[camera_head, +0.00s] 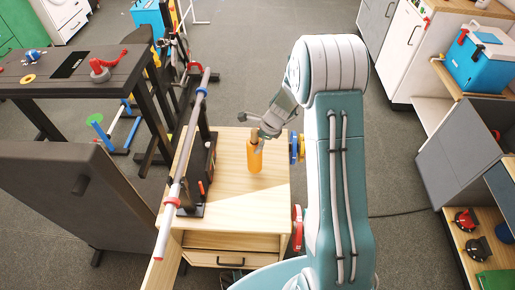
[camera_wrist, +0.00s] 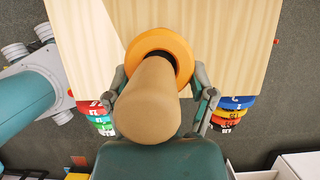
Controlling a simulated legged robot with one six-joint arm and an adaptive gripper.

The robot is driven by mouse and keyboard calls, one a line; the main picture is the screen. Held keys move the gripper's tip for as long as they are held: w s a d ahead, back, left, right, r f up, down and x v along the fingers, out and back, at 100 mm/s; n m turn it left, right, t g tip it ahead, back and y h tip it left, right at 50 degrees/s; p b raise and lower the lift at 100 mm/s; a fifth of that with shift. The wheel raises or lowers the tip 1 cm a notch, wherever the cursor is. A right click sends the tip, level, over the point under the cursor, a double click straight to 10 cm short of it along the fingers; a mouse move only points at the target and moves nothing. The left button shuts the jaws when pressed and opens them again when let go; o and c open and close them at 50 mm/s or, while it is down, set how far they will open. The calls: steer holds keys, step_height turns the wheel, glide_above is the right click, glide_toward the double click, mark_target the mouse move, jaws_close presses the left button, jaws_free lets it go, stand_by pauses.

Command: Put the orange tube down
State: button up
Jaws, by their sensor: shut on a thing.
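The orange tube (camera_head: 255,158) is upright over the light wooden cabinet top (camera_head: 225,180) in the head view. In the wrist view its orange rim (camera_wrist: 176,41) surrounds the far end of a tan cylinder (camera_wrist: 148,100), which sticks up towards the camera. My gripper (camera_head: 262,143) comes from the upper right in the head view. In the wrist view the fingers of my gripper (camera_wrist: 159,72) lie on both sides of the tube, shut on it. I cannot tell whether the tube's base touches the wood.
A rack with a long grey bar (camera_head: 185,155) stands along the cabinet top's left side. Coloured plates (camera_wrist: 232,113) hang beside the cabinet. The front of the wooden top is clear. A dark table (camera_head: 65,70) is at left and shelves with a blue cooler (camera_head: 480,62) at right.

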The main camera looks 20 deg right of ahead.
steer(key=shift+w+a+f, duration=0.1)
steer(key=shift+w+f, duration=0.15)
steer(key=shift+f, duration=1.5)
steer(key=o, duration=1.3)
steer(key=shift+f, duration=0.1)
steer(key=shift+c, duration=0.2)
